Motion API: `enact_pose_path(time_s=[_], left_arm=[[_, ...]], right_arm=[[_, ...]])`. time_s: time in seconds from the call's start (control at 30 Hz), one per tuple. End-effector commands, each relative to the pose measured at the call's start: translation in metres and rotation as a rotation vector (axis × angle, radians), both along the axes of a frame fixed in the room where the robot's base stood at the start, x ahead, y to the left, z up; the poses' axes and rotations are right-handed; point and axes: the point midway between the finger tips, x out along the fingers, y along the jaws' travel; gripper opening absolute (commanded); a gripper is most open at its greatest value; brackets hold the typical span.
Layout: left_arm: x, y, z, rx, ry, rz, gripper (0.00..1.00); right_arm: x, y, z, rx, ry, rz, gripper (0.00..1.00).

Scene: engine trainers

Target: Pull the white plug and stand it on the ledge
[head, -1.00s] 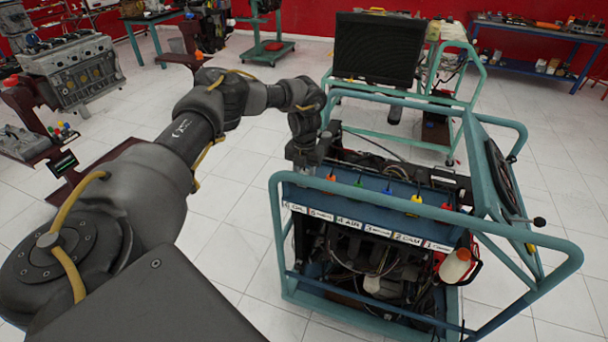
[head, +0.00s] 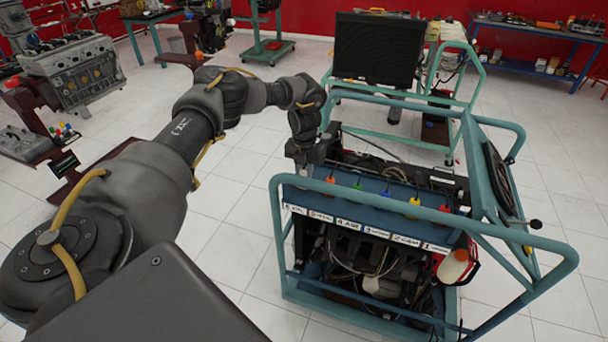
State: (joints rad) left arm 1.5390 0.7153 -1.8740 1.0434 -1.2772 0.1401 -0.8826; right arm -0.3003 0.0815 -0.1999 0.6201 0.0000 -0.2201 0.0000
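My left gripper (head: 303,170) points down at the left end of the blue ledge (head: 372,197) on the engine trainer. Its fingertips are small and partly lost against the trainer frame, so I cannot tell whether they are open or shut. I cannot make out the white plug; it may be hidden by the gripper. Along the ledge stand an orange plug (head: 330,180), a green plug (head: 358,184), a blue plug (head: 387,192), a yellow plug (head: 413,201) and a red plug (head: 445,208). My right gripper is not in view.
A teal tube frame (head: 420,211) runs around the trainer, with a bar in front of the plugs. White labels (head: 348,225) line the ledge's front. A white bottle (head: 454,266) hangs at the right. A monitor cart (head: 378,50) stands behind.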

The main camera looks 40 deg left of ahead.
Motion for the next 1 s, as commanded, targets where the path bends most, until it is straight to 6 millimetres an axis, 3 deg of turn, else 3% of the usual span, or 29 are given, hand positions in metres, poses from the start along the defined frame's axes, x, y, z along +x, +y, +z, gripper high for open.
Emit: enact_pose_path(time_s=[1.0], left_arm=[[0.0,0.0,0.042,0.0,-0.001,0.001,0.0]], right_arm=[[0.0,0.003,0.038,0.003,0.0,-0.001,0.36]])
